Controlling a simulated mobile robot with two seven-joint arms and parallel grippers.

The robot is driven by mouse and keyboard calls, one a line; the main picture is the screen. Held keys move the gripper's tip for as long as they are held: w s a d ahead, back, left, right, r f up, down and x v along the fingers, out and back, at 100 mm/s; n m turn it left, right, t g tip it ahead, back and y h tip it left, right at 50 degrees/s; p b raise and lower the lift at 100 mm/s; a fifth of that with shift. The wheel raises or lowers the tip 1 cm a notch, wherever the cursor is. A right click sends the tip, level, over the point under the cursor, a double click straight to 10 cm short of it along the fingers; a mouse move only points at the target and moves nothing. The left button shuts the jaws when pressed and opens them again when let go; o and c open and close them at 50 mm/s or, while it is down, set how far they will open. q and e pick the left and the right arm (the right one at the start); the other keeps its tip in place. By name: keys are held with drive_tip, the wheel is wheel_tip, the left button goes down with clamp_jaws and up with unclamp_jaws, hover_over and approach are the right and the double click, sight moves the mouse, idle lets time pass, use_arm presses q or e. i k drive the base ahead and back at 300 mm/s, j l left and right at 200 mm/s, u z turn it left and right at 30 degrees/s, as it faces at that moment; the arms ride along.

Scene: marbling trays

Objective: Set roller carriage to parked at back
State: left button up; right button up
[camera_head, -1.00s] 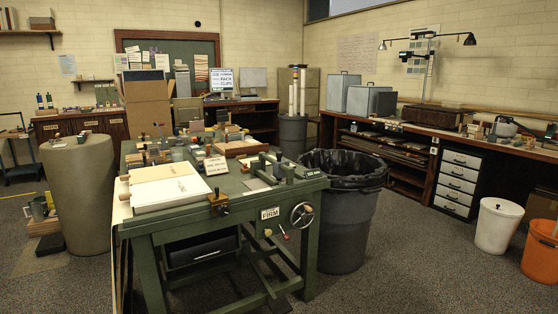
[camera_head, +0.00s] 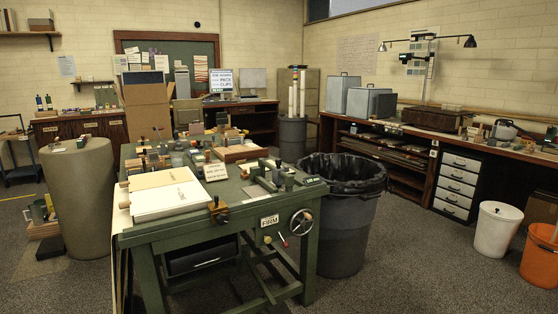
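A green work table (camera_head: 215,228) stands in the middle, with a handwheel (camera_head: 301,222) and a "FIRM" label (camera_head: 269,221) on its front. A dark metal assembly (camera_head: 272,178) with upright blocks sits on the right part of its top. It may be the roller carriage, but I cannot tell for sure, nor read its position. A cream tray or board (camera_head: 168,192) lies on the left part of the top. A brass-coloured clamp or knob (camera_head: 219,210) sits at the front edge. Neither of my grippers is in view.
A grey bin with a black liner (camera_head: 342,220) stands against the table's right side. A tall beige drum (camera_head: 80,200) stands to its left. A white bin (camera_head: 497,228) and an orange bucket (camera_head: 541,255) are at the right. Speckled floor is open at front right.

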sight(277, 180)
drive_tip(key=i+l, duration=0.1)
drive_tip(key=i, duration=0.6)
drive_tip(key=i+l, duration=0.15)
drive_tip(key=i, duration=0.6)
drive_tip(key=l+z, duration=0.05)
